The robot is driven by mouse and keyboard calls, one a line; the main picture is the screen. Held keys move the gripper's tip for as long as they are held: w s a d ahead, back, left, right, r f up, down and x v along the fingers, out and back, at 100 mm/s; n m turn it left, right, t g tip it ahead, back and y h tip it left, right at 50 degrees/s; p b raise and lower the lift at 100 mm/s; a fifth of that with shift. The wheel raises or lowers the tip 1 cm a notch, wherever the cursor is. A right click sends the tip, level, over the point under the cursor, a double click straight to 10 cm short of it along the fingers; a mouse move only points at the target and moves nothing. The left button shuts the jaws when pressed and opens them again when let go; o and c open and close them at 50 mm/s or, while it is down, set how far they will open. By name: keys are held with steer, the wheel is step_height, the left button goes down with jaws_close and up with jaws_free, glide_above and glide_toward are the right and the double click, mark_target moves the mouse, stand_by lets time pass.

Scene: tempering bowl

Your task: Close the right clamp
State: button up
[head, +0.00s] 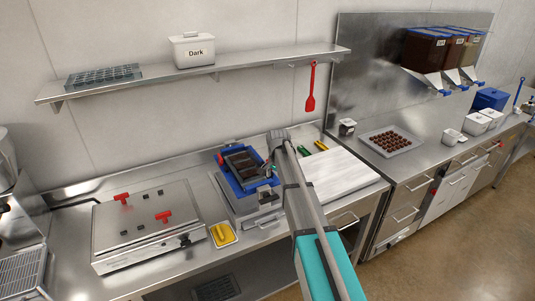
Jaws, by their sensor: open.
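A dark chocolate mould (241,161) sits in a blue frame (231,183) on a steel unit on the counter. A small red part (220,158) shows at the frame's left side, likely the left clamp. The right clamp is at the frame's right side, where my arm and gripper crowd it; I cannot make out its handle or whether it is up or down. My gripper (268,170) is open, close by the frame's right edge. Its fingertips are small, and I cannot tell whether they touch the clamp.
A steel box with red handles (150,228) stands left, with a small tray holding a yellow item (222,234) beside it. A white board (340,175) lies right of my arm. A shelf (200,72) with a "Dark" tub (194,50) hangs above. A red spatula (311,88) hangs on the wall.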

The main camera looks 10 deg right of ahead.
steer(key=w+r+m+p, duration=0.5)
steer(key=w+r+p, duration=0.3)
steer(key=w, duration=0.8)
steer(key=shift+r, duration=0.95)
steer(key=shift+f, duration=0.15)
step_height(320, 180, down, 14)
steer(key=b, duration=1.3)
steer(key=shift+r, duration=0.25)
steer(key=shift+c, duration=0.3)
